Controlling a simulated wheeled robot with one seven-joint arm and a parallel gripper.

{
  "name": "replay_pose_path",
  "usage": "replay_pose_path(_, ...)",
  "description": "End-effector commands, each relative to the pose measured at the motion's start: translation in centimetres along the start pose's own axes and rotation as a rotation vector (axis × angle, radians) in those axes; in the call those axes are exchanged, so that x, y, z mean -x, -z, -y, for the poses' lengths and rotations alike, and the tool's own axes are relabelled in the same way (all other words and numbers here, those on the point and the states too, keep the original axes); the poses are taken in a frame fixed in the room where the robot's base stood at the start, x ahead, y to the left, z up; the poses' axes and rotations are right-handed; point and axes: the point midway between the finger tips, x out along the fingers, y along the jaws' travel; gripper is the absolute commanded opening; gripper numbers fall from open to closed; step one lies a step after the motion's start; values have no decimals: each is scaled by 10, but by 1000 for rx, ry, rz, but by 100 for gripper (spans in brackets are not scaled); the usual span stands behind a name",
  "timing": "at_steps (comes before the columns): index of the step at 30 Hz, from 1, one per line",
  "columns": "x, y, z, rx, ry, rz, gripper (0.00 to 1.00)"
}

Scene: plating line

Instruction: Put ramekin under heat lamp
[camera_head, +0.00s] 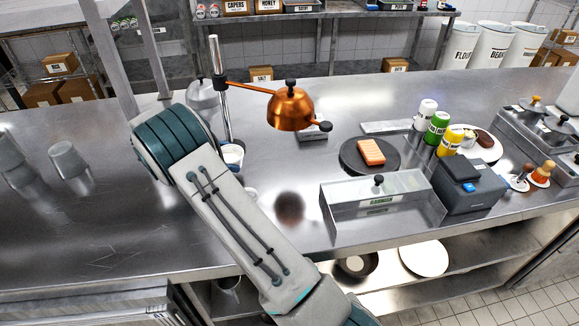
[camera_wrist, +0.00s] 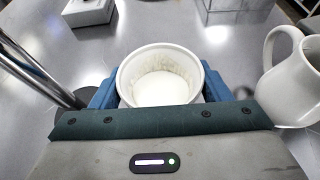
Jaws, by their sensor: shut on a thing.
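The white ramekin (camera_wrist: 160,85) is between the blue fingers of my gripper (camera_wrist: 160,90) in the wrist view, upright, with its open top and pale inside showing. My gripper is shut on it. In the head view the ramekin (camera_head: 233,154) shows partly beyond my arm, near the foot of the lamp pole; my arm hides most of the gripper there. I cannot tell whether the ramekin touches the counter. The copper heat lamp (camera_head: 290,108) hangs from a side arm on the pole (camera_head: 218,90), to the right of the ramekin.
A white handled jug (camera_wrist: 294,80) stands close to the right of my gripper. The lamp pole (camera_wrist: 38,68) is close on the left. A dark round board with an orange block (camera_head: 371,151), a clear-sided garnish box (camera_head: 378,205) and several bottles stand further right. The counter below the lamp is largely clear.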

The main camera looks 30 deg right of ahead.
Motion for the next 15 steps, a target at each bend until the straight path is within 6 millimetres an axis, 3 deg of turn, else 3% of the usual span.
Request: replay_pose_path(15,-115,-52,1,0,5,1,40)
